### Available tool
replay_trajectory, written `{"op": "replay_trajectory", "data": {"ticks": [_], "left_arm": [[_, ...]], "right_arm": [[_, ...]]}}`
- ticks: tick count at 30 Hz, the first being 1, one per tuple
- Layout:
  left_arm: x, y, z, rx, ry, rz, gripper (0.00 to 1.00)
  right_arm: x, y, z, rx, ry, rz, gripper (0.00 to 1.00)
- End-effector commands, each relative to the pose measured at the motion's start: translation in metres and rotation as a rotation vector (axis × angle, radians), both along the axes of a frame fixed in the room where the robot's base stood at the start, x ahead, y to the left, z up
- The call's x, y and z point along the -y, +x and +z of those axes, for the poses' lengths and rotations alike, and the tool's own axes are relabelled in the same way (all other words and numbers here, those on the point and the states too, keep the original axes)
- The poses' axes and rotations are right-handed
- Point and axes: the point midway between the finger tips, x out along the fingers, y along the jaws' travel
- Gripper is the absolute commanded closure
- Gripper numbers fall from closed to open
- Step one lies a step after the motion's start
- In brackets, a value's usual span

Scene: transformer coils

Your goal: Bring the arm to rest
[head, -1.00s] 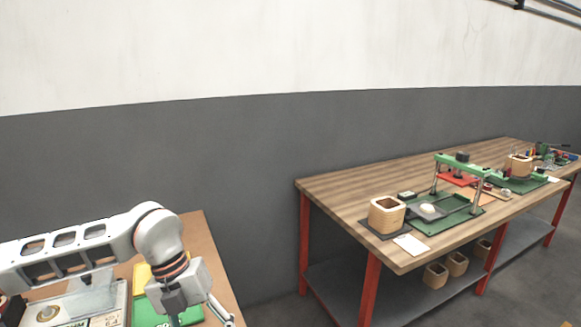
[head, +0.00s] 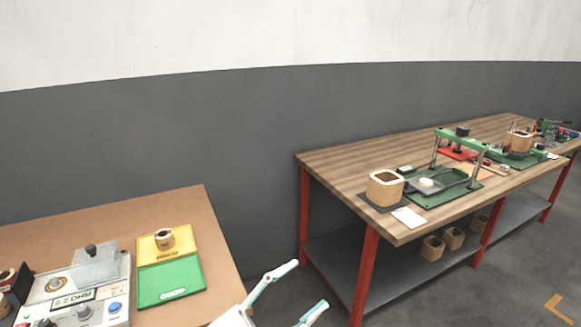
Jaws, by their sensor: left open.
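My left gripper (head: 288,288) shows at the bottom centre of the head view. Its two pale fingers are spread apart with nothing between them. It is in front of the gap between the brown table (head: 190,217) on the left and the wooden workbench (head: 335,167) on the right. Most of the left arm is out of the frame. My right gripper is not in view.
The brown table carries a small coil (head: 164,239) on a yellow pad (head: 183,240), a green pad (head: 170,284) and a tester (head: 120,285). The workbench holds a wooden coil (head: 385,188), a green press frame (head: 462,140) and trays. More coils (head: 432,248) stand on its lower shelf.

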Motion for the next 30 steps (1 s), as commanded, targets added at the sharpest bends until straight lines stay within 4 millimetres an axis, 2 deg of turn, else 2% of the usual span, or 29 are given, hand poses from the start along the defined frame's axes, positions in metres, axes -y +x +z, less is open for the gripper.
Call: {"op": "replay_trajectory", "data": {"ticks": [1, 4, 8, 12, 15, 18, 21, 24, 30], "left_arm": [[-0.016, 0.007, -0.022, -0.091, -0.026, 0.083, 0.44], [-0.053, 0.019, -0.07, -0.263, -0.049, 0.246, 0.44], [-0.103, 0.012, -0.144, -0.495, -0.043, 0.434, 0.44], [-0.151, -0.02, -0.222, -0.727, -0.007, 0.587, 0.44], [-0.179, -0.053, -0.27, -0.874, 0.026, 0.669, 0.44], [-0.199, -0.084, -0.304, -0.99, 0.055, 0.724, 0.44], [-0.211, -0.108, -0.326, -1.068, 0.078, 0.757, 0.44], [-0.218, -0.121, -0.338, -1.11, 0.09, 0.774, 0.44], [-0.22, -0.124, -0.34, -1.12, 0.094, 0.777, 0.44]], "right_arm": [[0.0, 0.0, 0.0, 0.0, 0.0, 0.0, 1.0], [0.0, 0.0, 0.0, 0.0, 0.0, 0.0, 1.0], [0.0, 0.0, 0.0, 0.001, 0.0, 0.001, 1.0], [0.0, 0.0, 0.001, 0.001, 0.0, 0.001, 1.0], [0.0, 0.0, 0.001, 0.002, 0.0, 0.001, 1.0], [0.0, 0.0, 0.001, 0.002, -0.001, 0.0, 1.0], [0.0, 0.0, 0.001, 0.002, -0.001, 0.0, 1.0], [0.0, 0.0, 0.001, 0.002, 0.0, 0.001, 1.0], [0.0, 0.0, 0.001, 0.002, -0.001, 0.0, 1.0]]}}
